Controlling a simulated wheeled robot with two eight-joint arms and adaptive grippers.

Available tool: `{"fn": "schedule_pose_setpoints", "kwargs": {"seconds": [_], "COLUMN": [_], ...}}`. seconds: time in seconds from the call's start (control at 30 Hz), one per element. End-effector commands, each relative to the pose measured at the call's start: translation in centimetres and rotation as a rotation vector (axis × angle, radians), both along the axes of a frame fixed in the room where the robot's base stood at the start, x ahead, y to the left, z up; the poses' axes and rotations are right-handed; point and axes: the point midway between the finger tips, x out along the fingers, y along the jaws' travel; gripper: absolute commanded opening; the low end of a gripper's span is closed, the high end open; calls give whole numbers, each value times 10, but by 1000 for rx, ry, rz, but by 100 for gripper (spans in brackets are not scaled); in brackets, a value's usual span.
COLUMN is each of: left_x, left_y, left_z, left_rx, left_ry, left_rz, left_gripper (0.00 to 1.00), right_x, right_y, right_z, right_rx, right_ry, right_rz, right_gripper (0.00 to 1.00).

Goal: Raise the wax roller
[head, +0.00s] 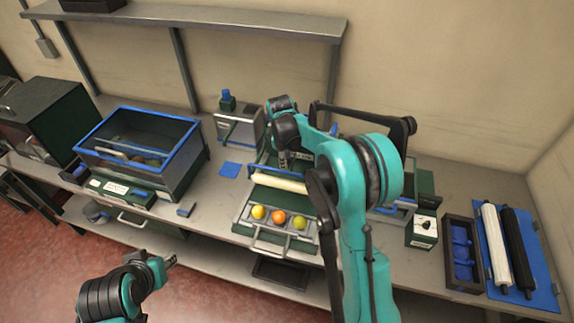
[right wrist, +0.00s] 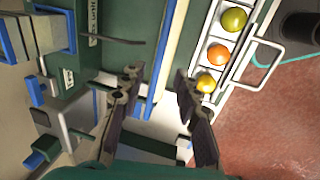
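A cream roller (head: 280,182) lies across the green sorting machine (head: 258,200), behind its tray of fruit, with a blue bar (head: 262,172) along its back side. In the right wrist view the roller is a pale strip (right wrist: 176,50) beside the blue bar (right wrist: 160,60). My right gripper (head: 284,162) is above the machine, just behind the roller, partly hidden by my arm. In the right wrist view its fingers (right wrist: 157,88) are apart with nothing held; the bar and roller show between them. My left gripper (head: 172,261) is low, in front of the bench, away from the roller.
The white tray (head: 244,213) holds a yellow, an orange and a yellow-green fruit. A blue-rimmed bin (head: 193,150) stands left. At right are a dark box (head: 448,255) and a blue mat (head: 540,270) with a white roller (head: 495,245) and a black roller (head: 519,250).

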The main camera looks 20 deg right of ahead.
Motion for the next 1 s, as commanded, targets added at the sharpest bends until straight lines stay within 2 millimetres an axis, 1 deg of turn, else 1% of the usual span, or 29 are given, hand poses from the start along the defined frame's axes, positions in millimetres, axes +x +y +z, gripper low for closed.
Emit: {"fn": "schedule_pose_setpoints", "kwargs": {"seconds": [0.3, 0.43, 0.6, 0.83, 0.93, 0.97, 1.0], "left_x": [0, 0, 0, 0, 0, 0, 0], "left_y": [0, 0, 0, 0, 0, 0, 0], "left_z": [-6, -7, -7, -7, -7, -7, -7], "left_rx": [0, 0, 0, 0, 0, 0, 0], "left_ry": [0, 0, 0, 0, 0, 0, 0], "left_rz": [0, 0, 0, 0, 0, 0, 0], "left_gripper": [32, 32, 32, 32, 32, 32, 32], "right_x": [8, 11, 12, 12, 12, 12, 12], "right_y": [-6, -8, -8, -9, -8, -8, -8], "right_z": [-49, -65, -73, -73, -73, -73, -73], "right_rx": [0, 0, 0, 0, 0, 0, 0], "right_ry": [0, 0, 0, 0, 0, 0, -1], "right_rz": [-2, -2, -2, -2, -2, -2, -2], "right_gripper": [33, 33, 33, 33, 6, 0, 0]}}
